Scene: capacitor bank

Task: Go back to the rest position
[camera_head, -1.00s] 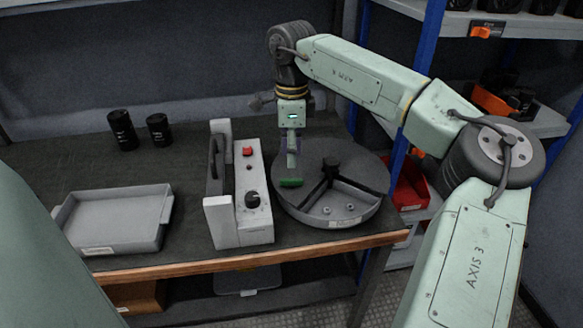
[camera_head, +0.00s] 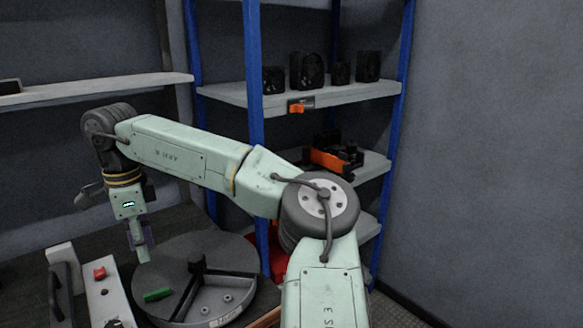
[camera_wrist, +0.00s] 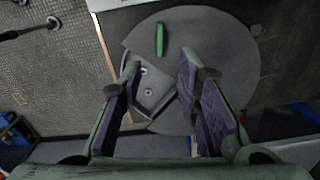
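My gripper (camera_head: 140,250) hangs pointing down above the round grey tray (camera_head: 215,255). In the wrist view my gripper (camera_wrist: 160,68) has its two fingers well apart, with nothing between them. A small green piece (camera_head: 157,295) lies on the tray, below and apart from the fingertips. The green piece also shows beyond the fingertips in the wrist view (camera_wrist: 160,40). The tray has a black hub (camera_head: 196,265) and an open section with small round metal parts inside, seen in the wrist view (camera_wrist: 148,92).
A white control box (camera_head: 92,285) with a red button stands left of the tray. Bare wall (camera_head: 490,130) is at right.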

